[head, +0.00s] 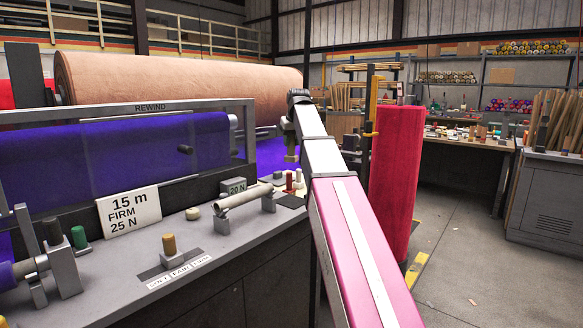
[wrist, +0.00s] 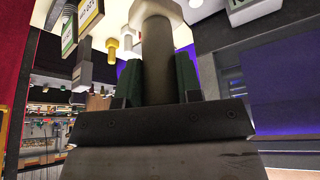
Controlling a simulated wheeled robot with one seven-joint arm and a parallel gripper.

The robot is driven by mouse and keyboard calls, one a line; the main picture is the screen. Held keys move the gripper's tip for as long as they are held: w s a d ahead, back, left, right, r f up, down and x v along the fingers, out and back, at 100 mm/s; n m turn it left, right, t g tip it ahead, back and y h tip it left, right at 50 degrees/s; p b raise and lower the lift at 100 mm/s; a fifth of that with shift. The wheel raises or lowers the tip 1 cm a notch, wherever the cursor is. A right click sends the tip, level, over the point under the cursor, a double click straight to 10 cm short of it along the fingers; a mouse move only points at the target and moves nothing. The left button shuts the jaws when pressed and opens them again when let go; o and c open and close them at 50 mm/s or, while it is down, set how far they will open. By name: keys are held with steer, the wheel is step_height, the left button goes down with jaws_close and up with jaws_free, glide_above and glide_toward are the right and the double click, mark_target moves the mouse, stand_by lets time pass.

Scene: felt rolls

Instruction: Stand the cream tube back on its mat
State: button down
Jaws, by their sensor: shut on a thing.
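My gripper (wrist: 157,82) is shut on the cream tube (wrist: 157,50), which looks grey-cream in shade. The green finger pads press on both sides of its shaft, and its wider pale end points away from my gripper in the wrist view. In the head view my gripper (head: 291,145) hangs above the far right end of the bench, and the tube is too small there to make out clearly.
Small red (head: 289,183) and pale (head: 298,175) pegs stand near the mat. A pale roll (head: 243,197) lies on a grey cradle (head: 222,224) to the left. A tall red felt roll (head: 395,165) stands right of my arm.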

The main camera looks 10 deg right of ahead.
mark_target(292, 162)
steer(key=f, duration=0.9)
steer(key=shift+s+f, duration=0.2)
steer(key=shift+f, duration=0.1)
steer(key=shift+f, duration=0.1)
steer(key=shift+f, duration=2.9)
steer(key=shift+f, duration=0.45)
steer(key=c, duration=0.7)
jaws_free()
steer(key=v, duration=1)
steer(key=shift+s+d+r, duration=0.1)
steer(key=shift+r, duration=0.25)
